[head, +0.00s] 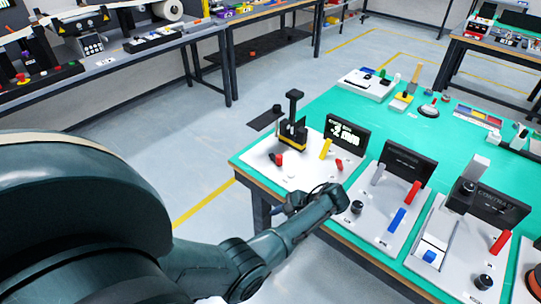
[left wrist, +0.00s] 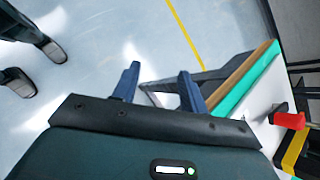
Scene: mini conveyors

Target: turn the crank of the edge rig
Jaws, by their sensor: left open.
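The rig nearest the table's left edge (head: 300,175) is a white panel with a black post on a yellow-black base, a yellow lever and a lit display. A small red-gripped handle with a black arm (head: 276,158), which looks like the crank, sits at its front left. In the left wrist view the red handle (left wrist: 290,120) is at the right edge, well to the side of the fingers. My left gripper (head: 284,207) is open and empty, just off the table's front edge; its two fingers (left wrist: 160,88) point at floor and table edge. My right gripper is not in view.
My left forearm passes in front of the table edge. A grey bench (head: 150,50) stands at the back left. Open floor lies between.

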